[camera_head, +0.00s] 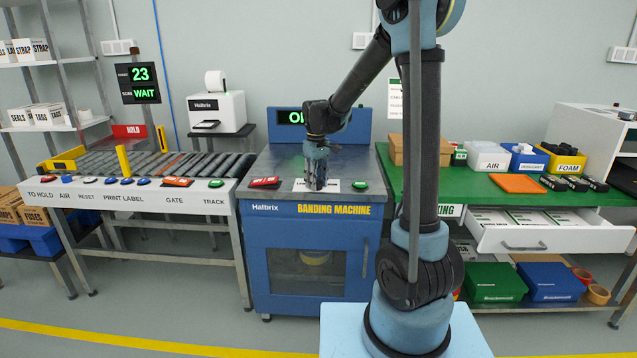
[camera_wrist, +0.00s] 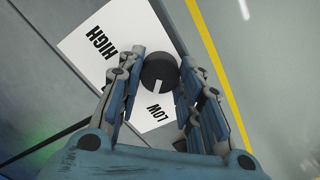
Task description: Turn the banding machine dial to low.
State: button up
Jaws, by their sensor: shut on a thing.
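The banding machine (camera_head: 312,250) is a blue cabinet with a grey top. Its dial (camera_wrist: 160,66) is a round black knob with a white pointer line on a white label plate (camera_wrist: 140,35). The plate reads HIGH on the left and LOW near the bottom in the wrist view. The pointer line is aimed down toward LOW. My gripper (camera_wrist: 160,82) has its fingers on either side of the dial and is shut on it. In the head view my gripper (camera_head: 315,185) reaches down to the machine top and hides the dial.
A red button (camera_head: 265,182) and a green button (camera_head: 360,185) flank the label plate. The machine's green-lit display (camera_head: 291,117) is partly covered by my arm. A roller conveyor (camera_head: 150,165) stands left; a green bench (camera_head: 470,185) with bins and an open drawer (camera_head: 550,238) stands right.

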jog(key=o, duration=1.1)
jog(key=shift+r, duration=0.1)
notch_tip(320, 180, up, 12)
jog(key=shift+w+f, duration=0.1)
jog(key=shift+f, duration=0.05)
